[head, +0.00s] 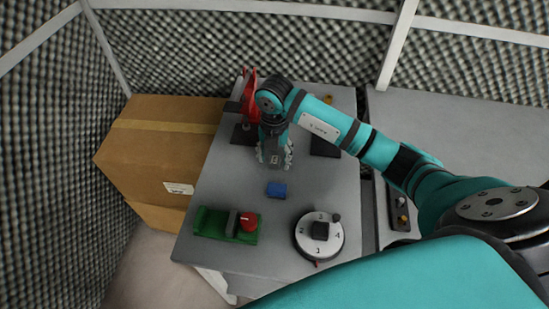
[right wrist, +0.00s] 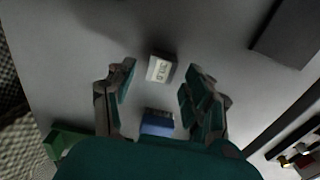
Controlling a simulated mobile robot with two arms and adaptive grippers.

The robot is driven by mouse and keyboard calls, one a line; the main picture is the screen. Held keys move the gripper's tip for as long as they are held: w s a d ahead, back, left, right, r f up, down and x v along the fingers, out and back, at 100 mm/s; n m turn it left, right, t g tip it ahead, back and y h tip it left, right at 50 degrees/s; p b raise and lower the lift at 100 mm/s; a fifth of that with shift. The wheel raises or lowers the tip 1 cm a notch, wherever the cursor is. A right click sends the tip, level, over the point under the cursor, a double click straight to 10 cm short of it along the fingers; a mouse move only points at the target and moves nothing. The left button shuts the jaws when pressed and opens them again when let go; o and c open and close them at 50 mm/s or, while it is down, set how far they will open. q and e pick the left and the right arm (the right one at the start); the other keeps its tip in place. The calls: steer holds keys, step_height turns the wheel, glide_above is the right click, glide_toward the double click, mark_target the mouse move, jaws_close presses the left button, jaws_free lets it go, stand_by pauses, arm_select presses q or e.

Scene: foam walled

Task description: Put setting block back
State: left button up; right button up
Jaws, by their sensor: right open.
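A small grey block with a printed white face (right wrist: 160,69) is in the right wrist view, between and just beyond the fingertips. It looks like the setting block, but I cannot read its print. It also shows, partly hidden, at my right gripper in the head view (head: 274,160). My right gripper (head: 274,153) points down over the grey table, its fingers apart on either side of the block in the right wrist view (right wrist: 161,88). I cannot tell whether they touch it. A blue block (head: 276,190) lies nearer; it also shows in the right wrist view (right wrist: 157,123). My left gripper is out of view.
A green fixture (head: 211,222) with a red knob (head: 248,221) and a round numbered dial (head: 305,233) stand at the table's (head: 330,185) near side. A red object (head: 250,95) stands behind my gripper. A cardboard box (head: 150,150) is to the left.

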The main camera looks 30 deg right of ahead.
mark_target(274, 160)
step_height(274, 160, up, 11)
steer(key=b, duration=0.1)
stand_by(0.5)
